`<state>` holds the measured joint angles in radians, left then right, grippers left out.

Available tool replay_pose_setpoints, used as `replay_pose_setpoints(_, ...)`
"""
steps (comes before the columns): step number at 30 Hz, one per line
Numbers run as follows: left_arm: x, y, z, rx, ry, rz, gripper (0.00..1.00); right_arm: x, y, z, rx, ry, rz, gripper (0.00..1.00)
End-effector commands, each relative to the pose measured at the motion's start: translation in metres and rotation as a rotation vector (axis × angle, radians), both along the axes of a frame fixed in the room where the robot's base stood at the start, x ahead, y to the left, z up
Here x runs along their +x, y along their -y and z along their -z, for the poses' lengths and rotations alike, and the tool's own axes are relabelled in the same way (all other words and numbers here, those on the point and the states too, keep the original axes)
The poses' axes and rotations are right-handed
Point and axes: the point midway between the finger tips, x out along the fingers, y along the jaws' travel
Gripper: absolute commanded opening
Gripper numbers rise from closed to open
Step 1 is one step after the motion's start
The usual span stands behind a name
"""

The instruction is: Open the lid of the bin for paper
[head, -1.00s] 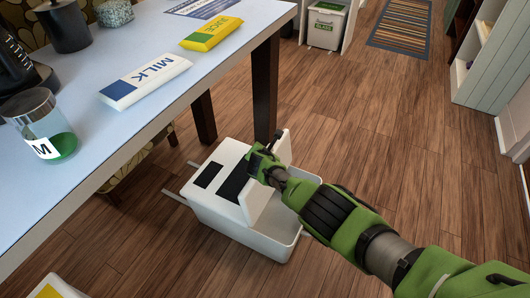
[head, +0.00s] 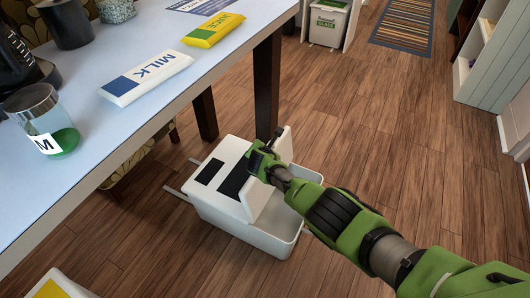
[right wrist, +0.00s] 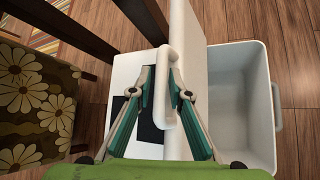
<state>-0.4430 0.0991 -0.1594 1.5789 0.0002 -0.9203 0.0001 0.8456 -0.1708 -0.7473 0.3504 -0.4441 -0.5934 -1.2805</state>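A white bin (head: 245,232) stands on the floor beside the table leg, with dark panels on its top; no writing on it is readable. The front part of its lid (head: 270,205) stands up, and the front of the bin's inside shows open. The open inside also shows at right in the right wrist view. My right gripper (head: 262,160) is at the top edge of the raised lid part. In the right wrist view its fingers (right wrist: 163,88) are close together around the white loop handle (right wrist: 168,130) and look shut on it. My left gripper is not in view.
A pale table (head: 190,95) with a milk pack (head: 146,78), a juice pack (head: 213,29) and a jar (head: 42,120) stands at left. A glass bin (head: 328,24) is at the back. A flowered seat (right wrist: 35,110) is close by. Floor at right is clear.

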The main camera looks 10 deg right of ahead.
Motion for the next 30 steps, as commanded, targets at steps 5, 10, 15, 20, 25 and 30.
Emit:
replay_pose_setpoints(5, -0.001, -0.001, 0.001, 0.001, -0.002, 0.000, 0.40, -0.006, -0.002, -0.003, 0.003, -0.001, 0.000, 0.18)
replay_pose_setpoints(10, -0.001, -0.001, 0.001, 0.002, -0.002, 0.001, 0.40, -0.012, 0.000, -0.010, 0.002, 0.000, 0.001, 0.18)
replay_pose_setpoints(15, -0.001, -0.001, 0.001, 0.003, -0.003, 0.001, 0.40, -0.020, 0.000, -0.019, 0.000, 0.003, 0.003, 0.18)
replay_pose_setpoints(20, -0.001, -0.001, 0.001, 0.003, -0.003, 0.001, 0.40, -0.030, -0.001, -0.028, -0.001, 0.003, 0.002, 0.18)
replay_pose_setpoints(25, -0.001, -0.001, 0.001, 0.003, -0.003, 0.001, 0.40, -0.044, -0.004, -0.039, -0.001, 0.003, 0.002, 0.18)
replay_pose_setpoints(30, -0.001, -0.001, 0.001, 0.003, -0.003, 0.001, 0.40, -0.058, -0.007, -0.052, -0.002, 0.004, 0.001, 0.18)
